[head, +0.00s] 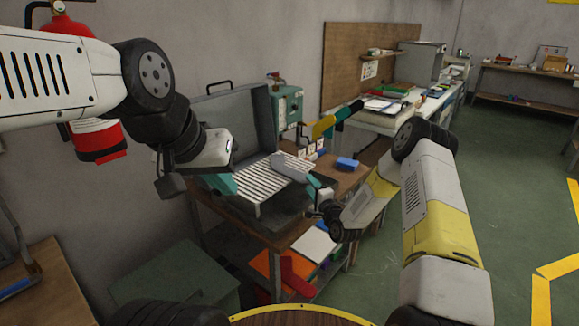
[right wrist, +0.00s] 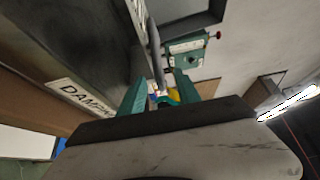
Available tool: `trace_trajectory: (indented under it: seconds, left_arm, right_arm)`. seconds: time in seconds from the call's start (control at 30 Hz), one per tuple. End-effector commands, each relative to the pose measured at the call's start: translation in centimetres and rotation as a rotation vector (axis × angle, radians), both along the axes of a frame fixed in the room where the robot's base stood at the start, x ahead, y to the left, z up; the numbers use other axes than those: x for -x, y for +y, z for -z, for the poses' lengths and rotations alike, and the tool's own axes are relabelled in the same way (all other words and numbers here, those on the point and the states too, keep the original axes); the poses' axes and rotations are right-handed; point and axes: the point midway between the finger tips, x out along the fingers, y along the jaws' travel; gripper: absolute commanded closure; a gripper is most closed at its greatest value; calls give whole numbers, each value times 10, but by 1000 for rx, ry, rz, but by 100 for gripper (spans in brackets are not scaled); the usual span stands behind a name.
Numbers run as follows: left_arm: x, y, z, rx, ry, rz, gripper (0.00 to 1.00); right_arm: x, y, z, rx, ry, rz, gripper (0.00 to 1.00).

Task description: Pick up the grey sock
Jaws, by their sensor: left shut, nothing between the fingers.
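A light grey, soft-looking piece (head: 292,166), which looks like the grey sock, lies at the right end of a pale slatted rack (head: 262,186) on the bench. My left gripper (head: 226,184), with teal fingers, is shut and empty at the rack's left side. My right gripper (head: 316,186) is just right of the grey piece. In the right wrist view its teal fingers (right wrist: 158,92) stand apart. A narrow grey strip (right wrist: 155,45) reaches down between them there; I cannot tell whether it is the sock, or whether the fingers touch it.
A grey case with a raised lid (head: 232,125) stands behind the rack. A teal box (head: 287,106) is beside it. A blue block (head: 347,163) lies on the bench at right. A dark box labelled DAMP (right wrist: 75,95) is close to my right gripper. Shelves with coloured trays are below.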

Motion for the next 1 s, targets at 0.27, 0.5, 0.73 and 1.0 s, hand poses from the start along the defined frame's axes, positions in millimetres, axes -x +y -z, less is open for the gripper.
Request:
trace_trajectory:
  seconds: [0.27,0.5,0.73,1.0]
  left_arm:
    - [0,0,0,0,0,0,100]
    - [0,0,0,0,0,0,100]
    - [0,0,0,0,0,0,100]
    - [0,0,0,0,0,0,100]
  right_arm:
    - [-34,15,1,1,-2,-1,61]
    - [-36,16,1,1,0,0,61]
    - [-36,16,1,1,1,0,100]
    - [-36,16,1,1,0,0,100]
